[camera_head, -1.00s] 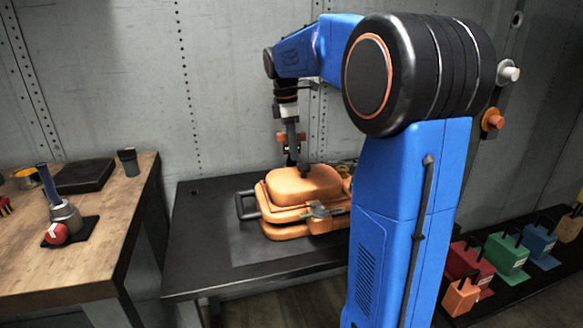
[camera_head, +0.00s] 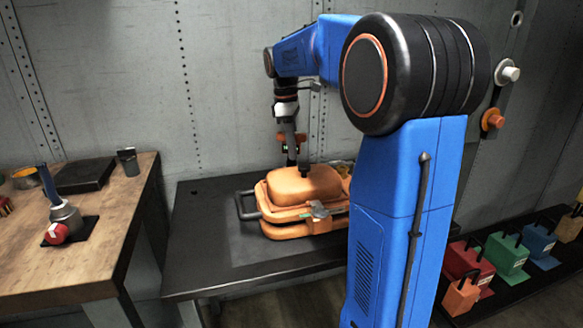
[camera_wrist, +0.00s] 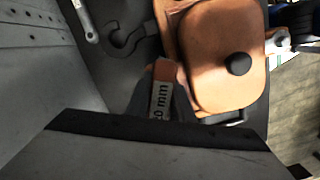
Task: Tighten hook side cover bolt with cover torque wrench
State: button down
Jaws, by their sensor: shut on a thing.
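An orange rounded cover (camera_head: 300,185) lies on the dark table, on top of an orange housing. A black round bolt head (camera_head: 304,171) stands up from its top; it also shows in the wrist view (camera_wrist: 238,63). My gripper (camera_head: 291,160) points down just left of the bolt. In the wrist view it (camera_wrist: 162,105) is shut on an orange-ended tool (camera_wrist: 164,72) with a white label partly reading "0 mm". I take this tool for the cover torque wrench. Its far end looks apart from the bolt, but contact is hard to judge.
The dark table (camera_head: 215,270) has bare room left and front. A dark hook (camera_wrist: 125,40) lies beside the housing in the wrist view. A wooden bench (camera_head: 90,250) at left holds a black tray and a blue-handled tool (camera_head: 60,205). Coloured boxes (camera_head: 500,250) stand at lower right.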

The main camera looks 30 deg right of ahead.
jog(key=shift+m, duration=0.8)
jog(key=shift+m, duration=1.2)
jog(key=shift+m, duration=0.7)
jog(key=shift+a+m+y, duration=0.1)
jog(key=shift+m+y, duration=0.2)
jog(key=shift+m, duration=0.2)
jog(key=shift+m, duration=1.2)
